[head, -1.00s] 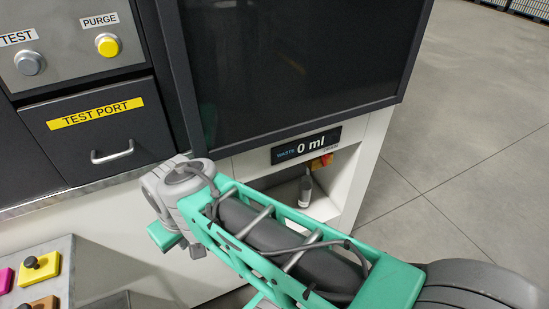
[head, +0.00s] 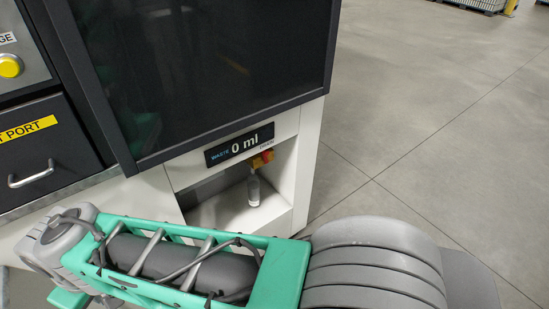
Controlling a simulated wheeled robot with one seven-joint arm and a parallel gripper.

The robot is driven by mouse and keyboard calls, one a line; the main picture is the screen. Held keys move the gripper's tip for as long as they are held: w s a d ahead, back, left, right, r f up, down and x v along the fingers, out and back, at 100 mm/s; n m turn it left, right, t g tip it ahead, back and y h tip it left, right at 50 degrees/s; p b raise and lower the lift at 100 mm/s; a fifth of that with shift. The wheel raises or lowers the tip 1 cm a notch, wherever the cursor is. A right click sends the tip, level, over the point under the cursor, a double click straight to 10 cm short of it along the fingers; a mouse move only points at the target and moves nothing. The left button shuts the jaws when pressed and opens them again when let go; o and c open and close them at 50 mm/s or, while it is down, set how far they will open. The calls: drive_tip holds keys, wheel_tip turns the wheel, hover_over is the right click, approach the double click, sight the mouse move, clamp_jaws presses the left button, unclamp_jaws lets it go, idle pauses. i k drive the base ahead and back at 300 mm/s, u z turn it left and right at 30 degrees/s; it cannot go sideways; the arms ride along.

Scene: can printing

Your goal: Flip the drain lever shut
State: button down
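The drain lever, a small red-orange and yellow part (head: 262,159), sits at the top of a white recess, just below the right end of the waste display (head: 240,144). The display reads 0 ml. The lever is small, and I cannot tell its exact position. My green and grey arm crosses the lower part of the view, in front of and below the recess. My gripper's fingers are not in view.
A dark screen panel (head: 200,70) overhangs above the recess. A drawer with a metal handle (head: 31,174) and a yellow button (head: 10,66) are at the left. Open grey floor (head: 430,120) lies to the right of the machine.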

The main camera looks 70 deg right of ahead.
sight(265, 153)
drive_tip(key=z, duration=0.05)
drive_tip(key=k, duration=0.5)
drive_tip(key=z, duration=0.7)
drive_tip(key=i, duration=0.5)
drive_tip(key=z, duration=0.05)
